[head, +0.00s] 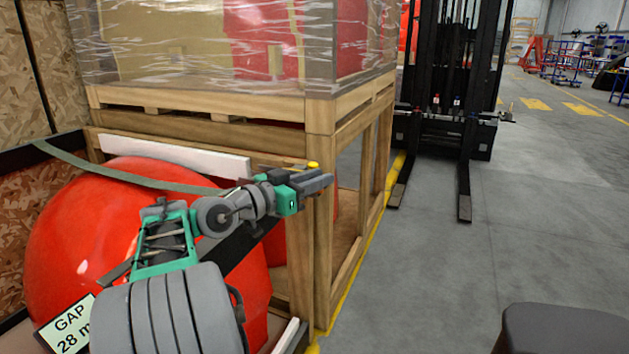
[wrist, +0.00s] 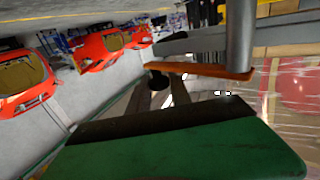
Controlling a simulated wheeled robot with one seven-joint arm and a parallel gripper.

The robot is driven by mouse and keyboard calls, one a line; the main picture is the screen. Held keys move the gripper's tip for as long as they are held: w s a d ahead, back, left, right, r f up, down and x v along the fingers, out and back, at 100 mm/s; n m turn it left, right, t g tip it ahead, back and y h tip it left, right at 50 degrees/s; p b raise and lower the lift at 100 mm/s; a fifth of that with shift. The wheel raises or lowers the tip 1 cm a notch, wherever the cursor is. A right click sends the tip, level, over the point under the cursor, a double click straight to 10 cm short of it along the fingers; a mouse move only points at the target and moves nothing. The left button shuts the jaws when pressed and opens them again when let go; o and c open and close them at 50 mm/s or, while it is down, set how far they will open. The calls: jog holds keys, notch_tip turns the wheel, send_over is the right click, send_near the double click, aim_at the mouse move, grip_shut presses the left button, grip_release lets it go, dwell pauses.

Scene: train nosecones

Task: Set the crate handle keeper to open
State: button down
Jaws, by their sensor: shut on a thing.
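My gripper (head: 318,182) is at the near corner post of the wooden crate, with its jaws shut on what looks like the crate handle keeper. A small yellow knob (head: 313,166) shows just above the jaws, at the end of a thin bar. In the wrist view, an orange-brown bar (wrist: 205,70) lies across the front of the gripper, beside an upright grey rod (wrist: 240,35). The exact contact between jaws and keeper is hidden in the head view, and I cannot tell the keeper's position.
The wooden crate (head: 319,120) carries a load wrapped in clear film. A large red nosecone (head: 90,215) lies below my arm, with a green strap (head: 110,172) over it. A black forklift (head: 455,80) stands behind right. The grey floor (head: 555,210) at right is mostly clear.

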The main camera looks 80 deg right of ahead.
dwell(0.3)
jog(key=c, duration=1.2)
grip_release()
jog(key=shift+c, duration=0.2)
